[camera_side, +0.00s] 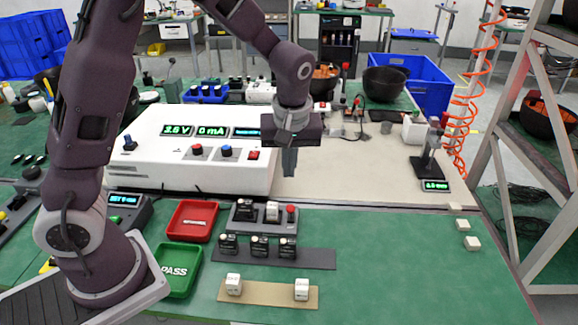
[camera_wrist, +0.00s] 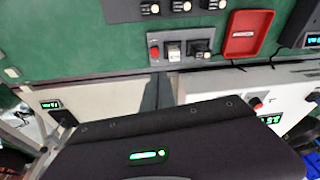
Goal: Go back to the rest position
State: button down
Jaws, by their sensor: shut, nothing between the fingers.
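My gripper (camera_side: 289,163) hangs at the end of my arm, pointing down above the beige mat, to the right of the white power supply. Its fingers are shut with nothing between them. In the wrist view the finger tips (camera_wrist: 161,84) show near the middle, past the dark gripper body. The gripper is clear of the grey fixture (camera_side: 263,217), which holds dark and white modules and a red button and stands in front of it on the green bench.
The white power supply (camera_side: 185,150) stands close left of my gripper. A red tray (camera_side: 192,221) and a green PASS tray (camera_side: 178,271) lie front left. A dark strip (camera_side: 315,259) and a tan strip (camera_side: 268,295) bear small modules. A metal rack (camera_side: 530,150) rises at right.

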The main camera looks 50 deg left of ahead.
jog(key=s+d+r+m+t+h, duration=0.1)
jog(key=s+r+m, duration=0.4)
jog(key=s, duration=0.6)
jog(key=s+d+r+m+t+h, duration=0.1)
jog(key=s+r+m, duration=0.4)
jog(key=s, duration=0.7)
notch_tip(320, 180, up, 3)
jog(key=shift+s+d+f+m+t, duration=0.1)
jog(key=shift+s+d+m+t, duration=0.25)
jog(key=shift+d+t, duration=0.6)
